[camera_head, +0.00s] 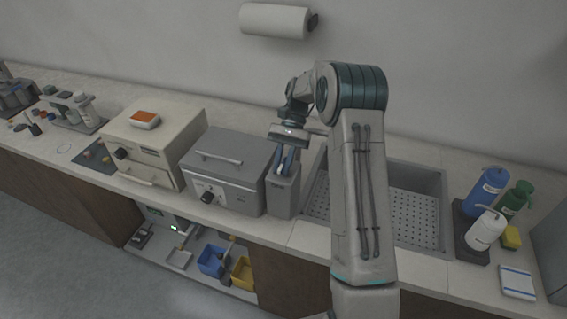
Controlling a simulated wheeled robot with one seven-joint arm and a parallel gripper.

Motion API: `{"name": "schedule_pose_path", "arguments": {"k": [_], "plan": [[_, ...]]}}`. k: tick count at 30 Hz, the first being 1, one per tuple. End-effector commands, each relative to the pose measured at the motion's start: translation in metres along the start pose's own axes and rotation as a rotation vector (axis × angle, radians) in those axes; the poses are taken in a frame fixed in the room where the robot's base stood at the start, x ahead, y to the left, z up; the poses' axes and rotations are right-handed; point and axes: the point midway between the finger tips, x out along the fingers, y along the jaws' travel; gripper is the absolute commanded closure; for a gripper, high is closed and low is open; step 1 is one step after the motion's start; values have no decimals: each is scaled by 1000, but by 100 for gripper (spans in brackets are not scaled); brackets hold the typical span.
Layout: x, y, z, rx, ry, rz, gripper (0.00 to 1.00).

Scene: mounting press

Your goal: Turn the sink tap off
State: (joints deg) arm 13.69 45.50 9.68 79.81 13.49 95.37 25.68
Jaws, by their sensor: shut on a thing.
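The sink (428,178), with a perforated grey floor, is at the right of centre. My raised arm crosses in front of its left part. I cannot make out the tap or its handle; my arm may hide them. My gripper (286,164) points down left of the sink, at the top of a narrow grey box (283,200). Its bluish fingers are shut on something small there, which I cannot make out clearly.
A grey press-like unit (235,160) with a front knob stands left of the narrow box, and a cream unit (150,140) further left. Blue (485,192), green (516,200) and white (486,230) bottles stand right of the sink. A paper roll (273,20) hangs on the wall.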

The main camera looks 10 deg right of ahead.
Motion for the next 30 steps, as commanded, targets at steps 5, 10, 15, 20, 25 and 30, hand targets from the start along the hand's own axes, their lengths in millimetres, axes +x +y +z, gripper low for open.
{"name": "schedule_pose_path", "arguments": {"k": [5,10,15,20,25,30], "plan": [[1,0,0,0,-3,2,100],[1,0,0,0,-3,2,70],[0,0,0,0,-2,1,62],[0,0,0,1,-1,-1,62],[-11,0,-2,1,2,-2,62],[-35,0,-2,0,2,-2,62]]}}
